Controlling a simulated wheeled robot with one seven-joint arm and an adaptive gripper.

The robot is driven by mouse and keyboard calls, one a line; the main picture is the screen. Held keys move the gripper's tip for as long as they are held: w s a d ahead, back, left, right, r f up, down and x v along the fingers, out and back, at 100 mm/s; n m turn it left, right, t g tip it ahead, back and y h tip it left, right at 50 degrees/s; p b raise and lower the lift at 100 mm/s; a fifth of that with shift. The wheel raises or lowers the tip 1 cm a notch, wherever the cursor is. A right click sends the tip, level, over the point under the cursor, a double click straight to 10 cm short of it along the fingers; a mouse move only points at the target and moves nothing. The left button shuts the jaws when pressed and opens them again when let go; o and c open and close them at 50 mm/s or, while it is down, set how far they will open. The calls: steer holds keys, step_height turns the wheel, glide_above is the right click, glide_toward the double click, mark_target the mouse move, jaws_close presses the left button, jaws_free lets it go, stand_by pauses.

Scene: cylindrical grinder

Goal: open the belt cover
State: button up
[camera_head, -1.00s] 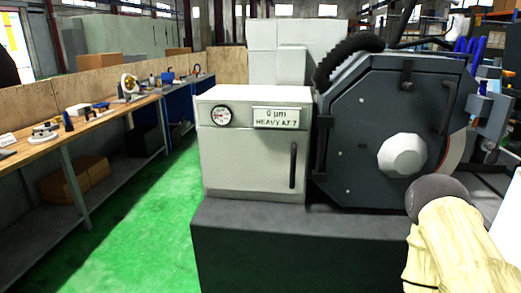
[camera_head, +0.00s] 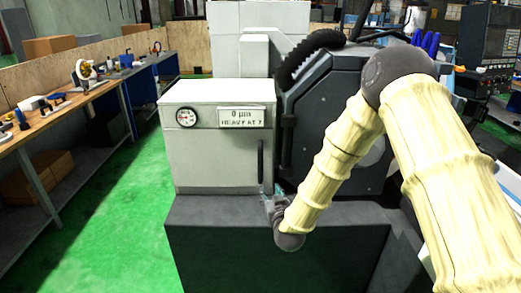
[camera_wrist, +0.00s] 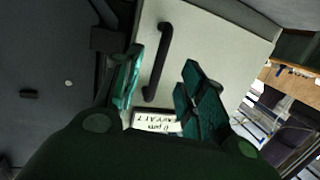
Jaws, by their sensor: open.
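The white box-shaped cover (camera_head: 205,165) stands on the dark machine base, with a dial and a label on its front. It looks closed. Its black vertical bar handle (camera_head: 261,161) is at the front's right side. My gripper (camera_head: 269,196) is open and empty just below the handle's lower end, near the cover's lower right corner. In the wrist view the cover (camera_wrist: 205,40) appears upside down. The handle (camera_wrist: 159,62) shows there between the two teal fingers of my gripper (camera_wrist: 160,82). I cannot tell whether they touch it.
The dark octagonal guard (camera_head: 335,150) stands close to the cover's right, partly behind my arm. A black ribbed hose (camera_head: 305,55) runs above it. The dark base (camera_head: 270,250) juts out below. A workbench (camera_head: 75,107) stands left, beyond open green floor (camera_head: 110,220).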

steer(key=t, duration=0.2)
glide_toward(261, 158)
steer(key=p, duration=0.1)
steer(key=w+p, duration=0.1)
steer(key=w, duration=0.2)
steer(key=w+a+p, duration=0.1)
steer(key=w, duration=0.3)
steer(key=w+a+p, duration=0.1)
steer(key=w+p, duration=0.1)
steer(key=w, duration=0.2)
steer(key=shift+r, duration=0.1)
jaws_close()
